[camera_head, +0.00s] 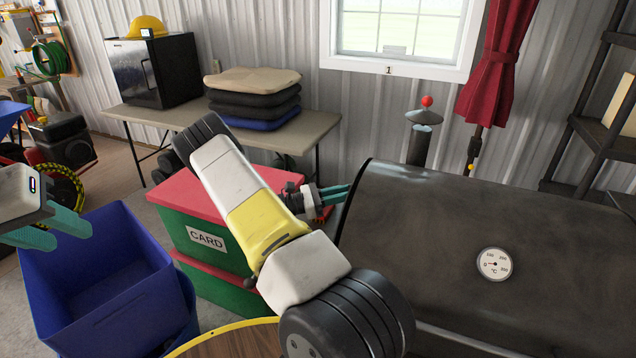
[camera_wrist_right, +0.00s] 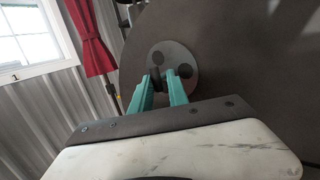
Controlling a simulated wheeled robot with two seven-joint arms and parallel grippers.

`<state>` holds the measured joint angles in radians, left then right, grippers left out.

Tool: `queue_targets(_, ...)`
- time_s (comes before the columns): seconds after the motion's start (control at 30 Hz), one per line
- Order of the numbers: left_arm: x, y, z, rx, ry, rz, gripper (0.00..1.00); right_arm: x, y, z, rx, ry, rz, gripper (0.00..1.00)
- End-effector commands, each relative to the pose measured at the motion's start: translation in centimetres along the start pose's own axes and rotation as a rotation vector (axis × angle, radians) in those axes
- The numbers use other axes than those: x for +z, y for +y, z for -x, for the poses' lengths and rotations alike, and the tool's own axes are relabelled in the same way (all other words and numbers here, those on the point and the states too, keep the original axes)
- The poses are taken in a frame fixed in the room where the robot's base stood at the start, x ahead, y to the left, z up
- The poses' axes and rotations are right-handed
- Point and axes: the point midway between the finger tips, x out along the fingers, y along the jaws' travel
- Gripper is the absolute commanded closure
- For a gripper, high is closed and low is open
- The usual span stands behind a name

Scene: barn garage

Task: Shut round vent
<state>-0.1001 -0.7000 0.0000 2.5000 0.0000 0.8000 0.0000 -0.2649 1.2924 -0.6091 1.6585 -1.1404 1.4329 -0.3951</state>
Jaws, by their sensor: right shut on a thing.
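The round vent (camera_wrist_right: 181,57) is a grey disc with dark round holes on the dark end wall of the barrel grill (camera_head: 440,240). In the right wrist view, the teal fingers of my right gripper (camera_wrist_right: 163,80) reach the vent and are shut on a small dark part at its lower left. The fingers hide some of the disc. In the head view my right gripper (camera_head: 336,194) is at the grill's left end, and the vent is hidden. My left gripper (camera_head: 48,230) is open and empty at the left edge, over the blue bin.
A blue bin (camera_head: 60,290) and stacked red-and-green boxes (camera_head: 205,238) stand left of the grill. A table (camera_head: 150,117) with a black cabinet and cushions is behind. The grill's chimney (camera_head: 418,145) rises at the back. A round wooden top (camera_head: 225,343) is in front.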

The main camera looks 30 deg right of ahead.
Motion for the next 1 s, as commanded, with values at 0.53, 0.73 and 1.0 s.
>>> queue_targets(0.53,0.0,0.0,0.0,0.0,0.0,0.0,0.64,0.0,0.1,0.0,0.002,-0.005,-0.01,0.71)
queue_targets(0.73,0.0,0.0,0.0,0.0,0.0,0.0,0.64,0.0,0.1,0.0,0.0,-0.005,-0.008,0.71)
queue_targets(1.0,0.0,0.0,0.0,0.0,0.0,0.0,0.64,0.0,0.1,2.4,0.003,-0.004,-0.01,0.71)
